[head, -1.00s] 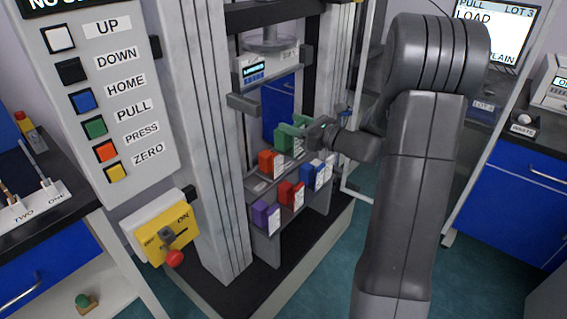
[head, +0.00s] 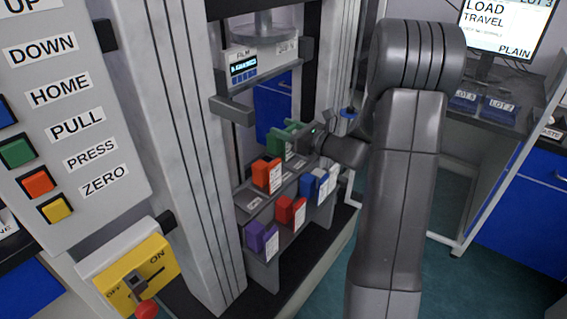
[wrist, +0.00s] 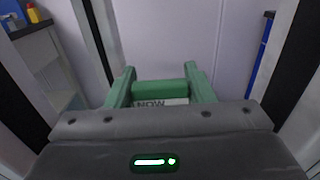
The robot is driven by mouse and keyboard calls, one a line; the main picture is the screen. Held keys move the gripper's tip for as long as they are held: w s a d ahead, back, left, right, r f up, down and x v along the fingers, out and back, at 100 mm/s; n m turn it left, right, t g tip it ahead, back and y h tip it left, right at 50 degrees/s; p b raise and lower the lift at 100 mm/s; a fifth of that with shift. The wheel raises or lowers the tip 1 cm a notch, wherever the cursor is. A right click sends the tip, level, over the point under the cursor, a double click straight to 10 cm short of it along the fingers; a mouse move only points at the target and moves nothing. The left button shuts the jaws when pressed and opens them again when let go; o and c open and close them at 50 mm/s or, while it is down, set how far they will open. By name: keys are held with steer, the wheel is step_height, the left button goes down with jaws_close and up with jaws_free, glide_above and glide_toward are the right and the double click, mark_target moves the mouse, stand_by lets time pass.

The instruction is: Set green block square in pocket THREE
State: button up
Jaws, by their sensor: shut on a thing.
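My gripper (head: 288,136) reaches in from the right over the upper shelf of a two-level grey rack (head: 250,201). It is shut on the green block (wrist: 159,89), which shows between two green finger-like parts in the wrist view and bears a white label, partly cut off. In the head view the block is hard to tell apart from those green parts. They appear above the shelf, behind the orange block; whether the block touches the shelf cannot be told. Small pocket labels show on the shelf, but I cannot read which is THREE.
A red block (head: 290,210) and a purple block (head: 261,237) stand lower. A thick grey column (head: 180,120) rises at the left, and a display unit (head: 243,68) is above the rack.

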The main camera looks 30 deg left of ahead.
mark_target(286, 149)
steer(key=shift+f+b, duration=0.7)
steer(key=shift+f, duration=2.9)
steer(key=shift+f, duration=0.2)
steer(key=o, duration=1.2)
steer(key=shift+r, duration=0.1)
steer(key=shift+r, duration=0.2)
steer(key=d, duration=0.8)
steer(key=s+d+p, duration=0.1)
steer(key=d, duration=0.3)
steer(key=shift+f, duration=0.1)
